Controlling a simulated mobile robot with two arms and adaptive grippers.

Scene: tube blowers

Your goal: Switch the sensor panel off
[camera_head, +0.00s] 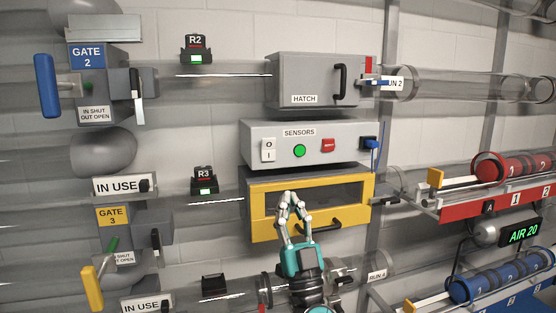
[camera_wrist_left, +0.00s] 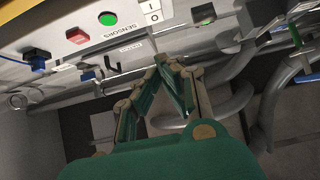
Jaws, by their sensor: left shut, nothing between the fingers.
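The sensor panel (camera_head: 318,131) is a light grey box labelled SENSORS in the middle of the head view. On its front are a white rocker switch (camera_head: 268,150) marked O and I, a lit green lamp (camera_head: 300,151) and a red button (camera_head: 328,145). In the left wrist view the rocker switch (camera_wrist_left: 152,13), green lamp (camera_wrist_left: 107,18) and red button (camera_wrist_left: 77,36) appear upside down at the top. My left gripper (camera_head: 289,196) is shut and empty, pointing up in front of the yellow box, below the panel; it also shows in the left wrist view (camera_wrist_left: 168,62). My right gripper is out of view.
The yellow-framed box (camera_head: 262,230) with a black handle sits right under the panel. The grey hatch (camera_head: 308,80) is just above it. A blue plug (camera_head: 369,143) with a cable is at the panel's right end. Clear tubes run left and right.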

